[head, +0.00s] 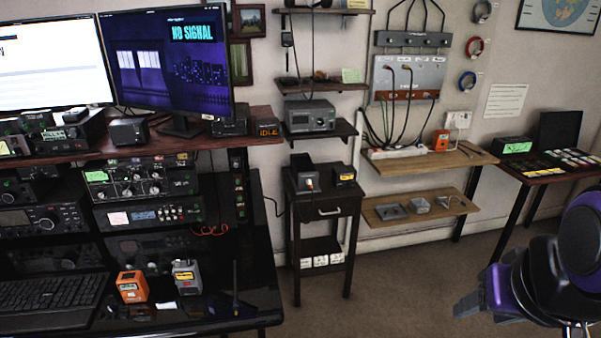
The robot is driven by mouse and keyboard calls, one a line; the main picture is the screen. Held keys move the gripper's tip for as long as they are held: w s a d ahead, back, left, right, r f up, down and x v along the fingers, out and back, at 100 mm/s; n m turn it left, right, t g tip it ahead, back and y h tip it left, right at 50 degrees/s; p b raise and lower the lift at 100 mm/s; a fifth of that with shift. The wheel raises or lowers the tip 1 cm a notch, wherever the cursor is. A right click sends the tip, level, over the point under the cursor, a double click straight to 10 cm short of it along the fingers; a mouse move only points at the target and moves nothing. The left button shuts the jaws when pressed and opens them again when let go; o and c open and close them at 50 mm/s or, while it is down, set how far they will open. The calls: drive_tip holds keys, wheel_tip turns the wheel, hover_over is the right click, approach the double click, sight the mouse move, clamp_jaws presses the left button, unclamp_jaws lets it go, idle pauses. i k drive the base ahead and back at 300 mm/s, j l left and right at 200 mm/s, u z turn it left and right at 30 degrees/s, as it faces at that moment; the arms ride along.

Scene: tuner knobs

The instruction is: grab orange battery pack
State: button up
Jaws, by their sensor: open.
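An orange battery pack (132,287) stands on the black desk at the lower left, right of the keyboard, with a pale label on its face. A grey pack (187,277) with a yellow label stands just right of it. A second orange device (440,140) sits on the wooden shelf by the power strip; I cannot tell if it is also a battery pack. My gripper (476,303) is at the lower right, open, far from the desk and touching nothing visible. Its fingertips are small and dark, so their detail is hard to see.
The black desk (262,270) holds radios, the keyboard (50,302) and an upright dark rod (235,290) right of the packs. A small black side table (322,207) stands beside the desk. The floor (390,290) between my gripper and the desk is clear.

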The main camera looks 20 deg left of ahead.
sight(131, 280)
drive_tip(key=j+z, duration=0.15)
drive_tip(key=j, duration=1.15)
drive_tip(key=k+j+z, duration=0.1)
drive_tip(key=j, duration=1.15)
